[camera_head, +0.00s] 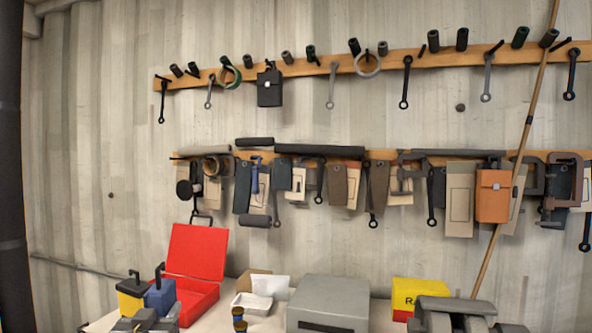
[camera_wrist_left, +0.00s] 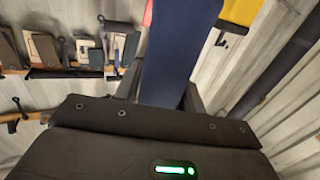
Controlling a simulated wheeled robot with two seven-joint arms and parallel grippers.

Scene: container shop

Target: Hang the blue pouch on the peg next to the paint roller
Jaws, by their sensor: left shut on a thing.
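The blue pouch (camera_head: 161,298) is at the lower left of the head view, in front of the bench. It also fills the top middle of the left wrist view (camera_wrist_left: 178,52). My left gripper (camera_head: 146,319) is shut on it; the dark fingers show beside the pouch in the wrist view. What looks like the paint roller (camera_head: 255,180), with a blue handle, hangs on the lower wall rail among tools and pouches. The pegs beside it are mostly hidden by hanging things. My right gripper is not clearly in view.
An open red case (camera_head: 198,252), a grey box (camera_head: 328,303) and a yellow box (camera_head: 420,291) stand on the bench. An orange pouch (camera_head: 493,196) hangs on the lower rail. A long pole (camera_head: 515,150) leans against the wall. The wall left of the rails is bare.

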